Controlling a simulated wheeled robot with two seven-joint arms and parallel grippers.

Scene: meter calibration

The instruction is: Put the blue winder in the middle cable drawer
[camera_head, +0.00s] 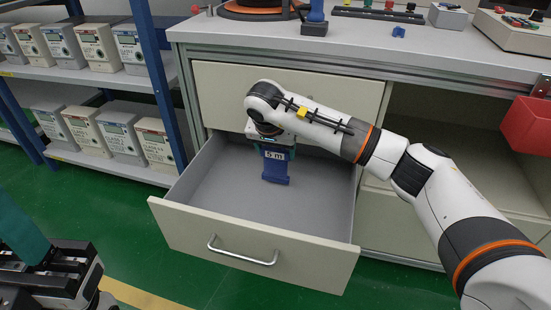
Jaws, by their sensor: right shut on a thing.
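The blue winder (276,167) carries a "5 m" label and hangs upright within the opening of a pulled-out drawer (225,185). My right gripper (274,148) is shut on its upper part; the fingers are partly hidden behind the wrist. I cannot tell whether the winder's lower end touches the drawer floor. The drawer is grey inside with a cream front and a metal handle (243,252), and is otherwise empty. My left gripper (50,275) is at the lower left corner, away from the drawer; its fingertips do not show clearly.
The workbench top (430,50) above holds a dark round base, a blue-handled item and other small items. A red bin (525,127) is at the right. A blue-posted shelf with several meters (95,40) stands at the left. Green floor is clear in front.

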